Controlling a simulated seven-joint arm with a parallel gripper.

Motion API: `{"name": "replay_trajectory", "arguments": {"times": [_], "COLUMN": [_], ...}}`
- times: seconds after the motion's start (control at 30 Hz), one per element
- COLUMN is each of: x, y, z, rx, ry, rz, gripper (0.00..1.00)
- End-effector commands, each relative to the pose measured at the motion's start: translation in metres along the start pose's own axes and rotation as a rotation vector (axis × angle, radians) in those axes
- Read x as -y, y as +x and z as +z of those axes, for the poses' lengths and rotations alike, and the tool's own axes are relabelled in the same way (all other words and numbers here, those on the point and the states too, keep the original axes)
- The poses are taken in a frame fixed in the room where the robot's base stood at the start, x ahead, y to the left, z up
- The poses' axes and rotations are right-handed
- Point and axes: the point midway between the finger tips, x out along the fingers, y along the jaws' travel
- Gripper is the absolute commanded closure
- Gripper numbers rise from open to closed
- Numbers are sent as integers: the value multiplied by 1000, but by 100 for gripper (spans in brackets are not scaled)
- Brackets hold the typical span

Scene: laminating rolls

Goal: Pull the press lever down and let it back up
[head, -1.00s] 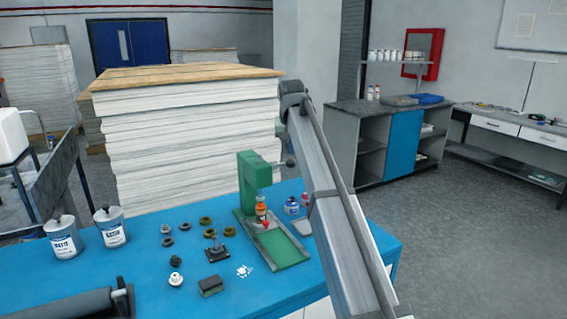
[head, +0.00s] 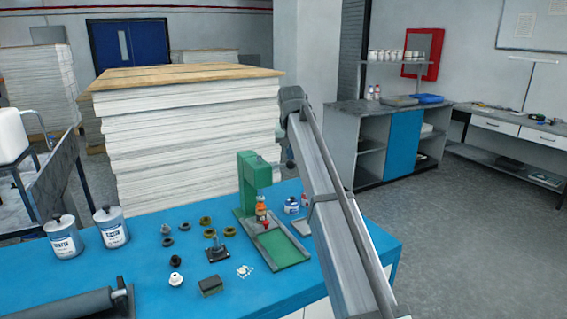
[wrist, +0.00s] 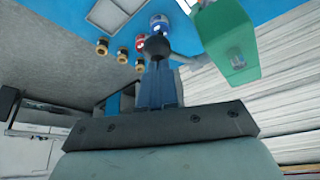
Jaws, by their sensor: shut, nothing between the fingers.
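The green press (head: 247,185) stands on the blue table, and its head (wrist: 230,40) fills the upper right of the wrist view. Its lever is a grey rod (wrist: 190,60) ending in a dark round knob (wrist: 157,46). My gripper (wrist: 157,68) is shut and empty, with its fingertips right at the knob. The knob overlaps the fingertips in the picture, and I cannot tell whether they touch. In the head view my arm hides most of the lever end and the fingers. The lever looks raised, roughly level beside the press head.
A tall paper stack (head: 185,130) rises behind the table.

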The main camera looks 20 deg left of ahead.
Motion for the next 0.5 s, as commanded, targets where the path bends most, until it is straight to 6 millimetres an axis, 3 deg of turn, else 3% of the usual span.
{"name": "replay_trajectory", "arguments": {"times": [0.5], "x": [-1], "y": [8], "z": [6], "rx": [-1], "ry": [0], "rz": [-1], "gripper": [100]}}
